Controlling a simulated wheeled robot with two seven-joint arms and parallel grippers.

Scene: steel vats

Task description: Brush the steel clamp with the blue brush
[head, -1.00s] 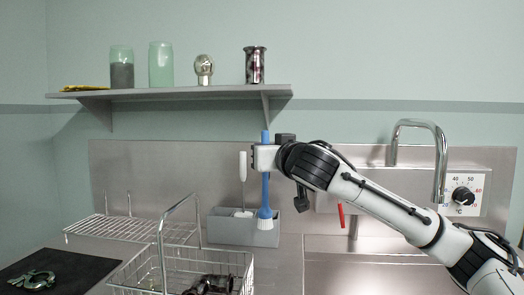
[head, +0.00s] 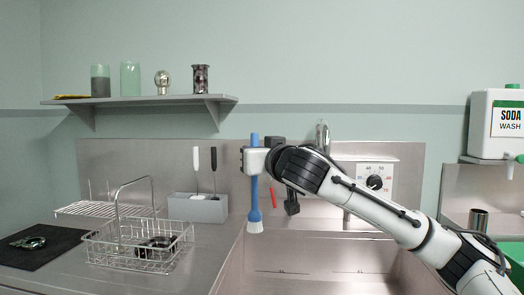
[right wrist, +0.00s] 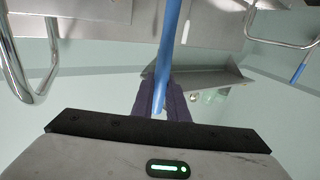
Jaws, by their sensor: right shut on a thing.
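My right gripper (head: 250,161) is shut on the handle of the blue brush (head: 254,198). The brush hangs upright, white bristles down, in front of the backsplash near the sink's left edge. In the right wrist view the blue handle (right wrist: 172,40) runs between the dark fingers (right wrist: 165,102). A shiny, greenish metal piece (head: 28,243) lies on a black mat (head: 52,252) at the far left. A dark metal piece (head: 157,246) lies in the wire basket (head: 112,252). I cannot tell which is the steel clamp. My left gripper is not in view.
A grey holder (head: 198,209) with white-handled and black-handled tools stands left of the brush. A wire rack (head: 95,208) is behind the basket. The sink (head: 310,262) lies below my right arm. A shelf (head: 160,101) with jars is above; a soda wash container (head: 495,125) is right.

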